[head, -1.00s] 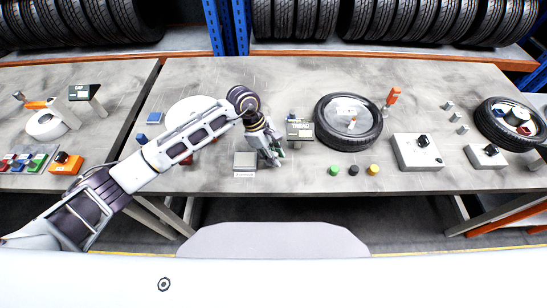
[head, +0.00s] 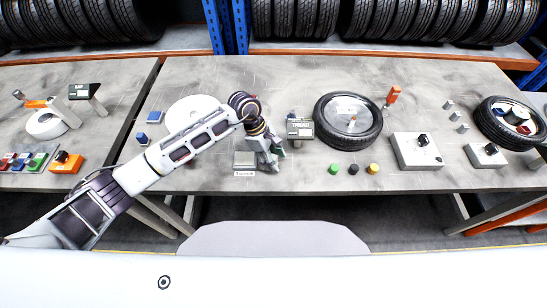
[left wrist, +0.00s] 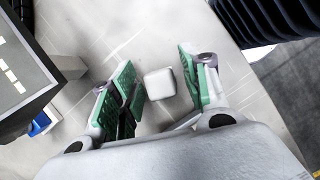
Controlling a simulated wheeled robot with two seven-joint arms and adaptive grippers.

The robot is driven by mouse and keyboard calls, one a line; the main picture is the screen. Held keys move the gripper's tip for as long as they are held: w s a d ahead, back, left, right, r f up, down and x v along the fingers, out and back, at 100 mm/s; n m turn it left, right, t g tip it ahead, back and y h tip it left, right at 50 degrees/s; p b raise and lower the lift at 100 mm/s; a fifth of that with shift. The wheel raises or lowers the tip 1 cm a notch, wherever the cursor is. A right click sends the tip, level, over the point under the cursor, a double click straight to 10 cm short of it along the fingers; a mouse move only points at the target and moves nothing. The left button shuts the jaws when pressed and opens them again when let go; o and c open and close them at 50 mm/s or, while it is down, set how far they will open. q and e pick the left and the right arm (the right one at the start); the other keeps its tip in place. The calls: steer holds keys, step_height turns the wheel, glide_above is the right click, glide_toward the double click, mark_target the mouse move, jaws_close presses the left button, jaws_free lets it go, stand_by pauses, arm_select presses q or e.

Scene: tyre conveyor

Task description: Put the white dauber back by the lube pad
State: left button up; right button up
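My left gripper (head: 271,160) is over the front part of the grey table, just right of a small grey square pad (head: 245,159) with a white label, which looks like the lube pad. In the left wrist view the green-padded fingers (left wrist: 160,88) are apart. A small white block (left wrist: 160,83) with rounded corners, which looks like the white dauber, shows between them with a gap on each side. I cannot tell how far below the fingertips it is. In the head view I cannot make it out behind the gripper. My right gripper is not in view.
Further right are a tyre (head: 348,140), several coloured buttons (head: 353,169) and a grey switch box (head: 417,151). The table's front edge is near.

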arm_select(q)
steer(key=shift+r, duration=0.15)
steer(key=shift+r+p, duration=0.1)
steer(key=shift+p, duration=0.2)
steer(key=b+v, duration=0.2)
steer(key=v, duration=0.9)
steer(key=shift+a+r, duration=0.2)
steer(key=shift+r, duration=0.2)
stand_by(0.4)
